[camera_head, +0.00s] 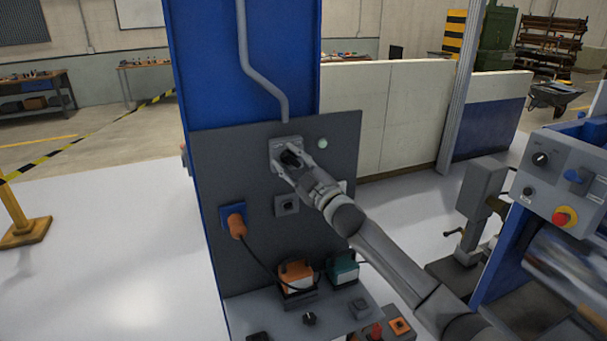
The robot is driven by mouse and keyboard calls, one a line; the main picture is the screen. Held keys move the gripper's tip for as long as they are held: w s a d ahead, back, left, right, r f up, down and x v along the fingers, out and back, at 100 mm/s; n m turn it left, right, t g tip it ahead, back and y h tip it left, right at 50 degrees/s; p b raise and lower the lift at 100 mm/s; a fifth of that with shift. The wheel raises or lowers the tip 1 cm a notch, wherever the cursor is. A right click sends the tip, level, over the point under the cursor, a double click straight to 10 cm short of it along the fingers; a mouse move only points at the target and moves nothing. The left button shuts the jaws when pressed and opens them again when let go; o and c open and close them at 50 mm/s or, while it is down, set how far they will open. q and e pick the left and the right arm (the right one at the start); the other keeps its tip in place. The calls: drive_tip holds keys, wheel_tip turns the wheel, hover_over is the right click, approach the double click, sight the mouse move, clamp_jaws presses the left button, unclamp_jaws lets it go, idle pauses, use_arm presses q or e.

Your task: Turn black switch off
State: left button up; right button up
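The black switch (289,157) is a dark rotary knob on a grey square plate (281,142) in the upper middle of a dark grey panel (235,165). My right gripper (288,161) is at the knob, its arm reaching in from the lower right. Its fingertips are around the knob and partly hide it. I cannot tell whether they press on it or stand slightly apart, and the knob's angle is unclear. My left gripper is not in view.
A pale round lamp (323,143) is right of the switch. Below are a smaller dark switch (287,205), an orange plug (237,226) with a cable, and orange (296,275) and green (343,268) boxes. A blue machine with a control box (565,180) stands at right.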

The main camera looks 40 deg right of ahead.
drive_tip(key=v, duration=1.1)
drive_tip(key=shift+s, duration=0.2)
drive_tip(key=shift+f, duration=0.15)
